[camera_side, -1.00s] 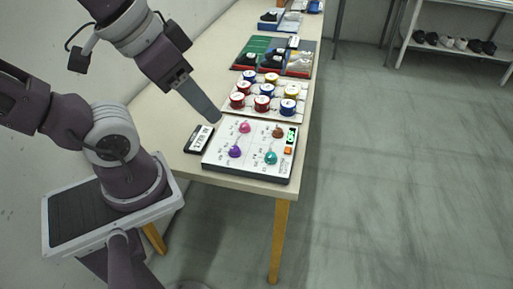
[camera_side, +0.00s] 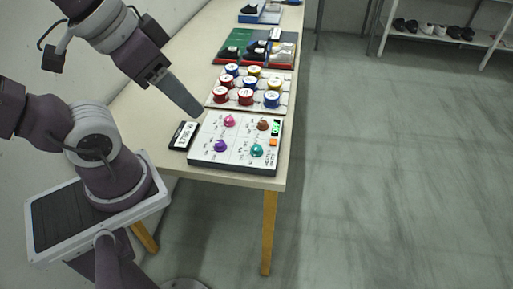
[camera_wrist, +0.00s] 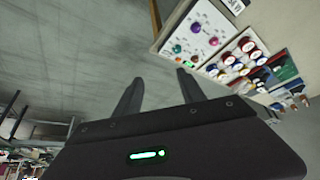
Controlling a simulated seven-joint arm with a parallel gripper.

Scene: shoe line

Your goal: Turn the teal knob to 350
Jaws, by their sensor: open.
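The teal knob (camera_side: 256,150) is at the lower right of the white control panel (camera_side: 208,156) on the table. It also shows in the wrist view (camera_wrist: 177,49), at the panel's lower left. A purple knob (camera_side: 220,146), a pink knob (camera_side: 229,121) and a brown knob (camera_side: 263,124) share the panel. My gripper (camera_side: 197,113) is above and beyond the panel's upper left edge, apart from every knob. In the wrist view my gripper (camera_wrist: 160,92) shows two spread fingers with nothing between them. The dial marks are too small to read.
A small black-and-white display box (camera_side: 184,136) lies left of the panel. A board of several red, blue and yellow spools (camera_side: 247,85) stands behind it. Trays with shoes (camera_side: 256,48) are farther back. The table's right edge (camera_side: 290,140) is close to the panel.

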